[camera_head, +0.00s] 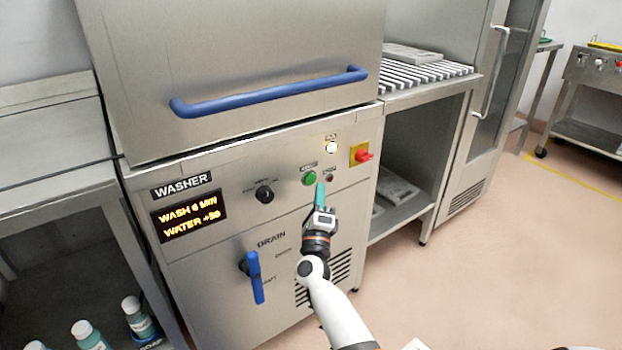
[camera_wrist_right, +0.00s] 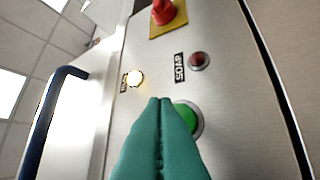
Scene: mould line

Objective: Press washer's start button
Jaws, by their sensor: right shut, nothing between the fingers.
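The washer (camera_head: 220,240) is a steel machine with a closed hood and a blue bar handle. Its green start button (camera_head: 309,179) sits on the front panel, with a small dark red button (camera_head: 329,177) to its right. My right gripper (camera_head: 320,188) is shut and empty, its teal fingertips just below and right of the green button. In the right wrist view the green button (camera_wrist_right: 187,117) is partly hidden behind the fingertips (camera_wrist_right: 160,105); I cannot tell whether they touch it. The lamp (camera_head: 332,147) above is lit. My left gripper is not in view.
A red switch on a yellow plate (camera_head: 360,154) is to the right of the buttons. A black knob (camera_head: 264,194) and a blue drain lever (camera_head: 255,277) are to the left. The display (camera_head: 188,215) reads "WASH 6 MIN". A roller table (camera_head: 430,84) adjoins the washer's right side.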

